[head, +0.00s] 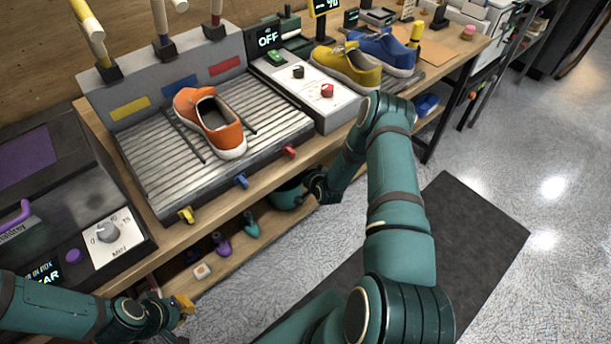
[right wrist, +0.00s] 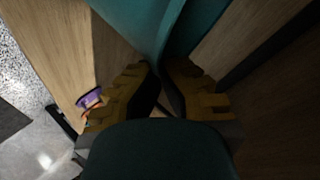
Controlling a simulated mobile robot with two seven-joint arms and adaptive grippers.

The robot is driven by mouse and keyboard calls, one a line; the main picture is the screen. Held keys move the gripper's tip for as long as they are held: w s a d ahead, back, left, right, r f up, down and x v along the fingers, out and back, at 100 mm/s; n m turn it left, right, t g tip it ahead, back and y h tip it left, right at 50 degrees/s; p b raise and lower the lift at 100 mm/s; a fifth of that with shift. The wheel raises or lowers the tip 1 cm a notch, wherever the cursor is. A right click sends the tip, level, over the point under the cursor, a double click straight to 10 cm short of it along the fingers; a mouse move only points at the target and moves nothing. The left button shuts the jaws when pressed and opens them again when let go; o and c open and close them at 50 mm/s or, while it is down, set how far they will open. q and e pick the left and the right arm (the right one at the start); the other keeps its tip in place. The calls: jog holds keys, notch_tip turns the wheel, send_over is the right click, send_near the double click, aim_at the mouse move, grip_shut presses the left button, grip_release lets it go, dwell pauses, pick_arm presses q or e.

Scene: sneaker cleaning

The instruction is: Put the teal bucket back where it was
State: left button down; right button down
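The teal bucket (head: 286,194) is at the lower shelf under the workbench, partly hidden by the bench edge. My right gripper (head: 318,186) is beside it, at its right side. In the right wrist view the bucket's wall (right wrist: 150,25) comes down between the yellow-brown fingers of my right gripper (right wrist: 160,82), which are closed together on it. I cannot tell whether the bucket's base rests on the shelf. My left gripper (head: 182,308) is at the lower left, in front of the shelf and away from the bucket. Its finger gap is not clear.
The lower shelf (head: 205,288) also holds purple and teal small items (head: 222,245) and a white block (head: 202,271). The workbench above carries an orange sneaker (head: 211,122) on a ribbed tray. Yellow and blue sneakers stand farther back. A dark mat (head: 470,235) lies on open floor.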

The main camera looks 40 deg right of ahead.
jog(key=shift+f, duration=0.1)
jog(key=c, duration=1.1)
grip_release()
jog(key=shift+c, duration=0.2)
jog(key=p+v, duration=0.3)
jog(key=v, duration=0.9)
jog(key=a+r+n+g+y, duration=0.2)
jog(key=a+n+g+y, duration=0.25)
jog(key=a, duration=1.05)
jog(key=s+a+r+n+g+y, duration=0.1)
jog(key=s+a+r+n+g, duration=0.1)
jog(key=s+a, duration=0.4)
jog(key=s+a+r+n+g, duration=0.3)
jog(key=s+a+n, duration=0.1)
jog(key=s+a, duration=0.3)
jog(key=shift+a+n+y, duration=0.35)
jog(key=shift+a, duration=0.4)
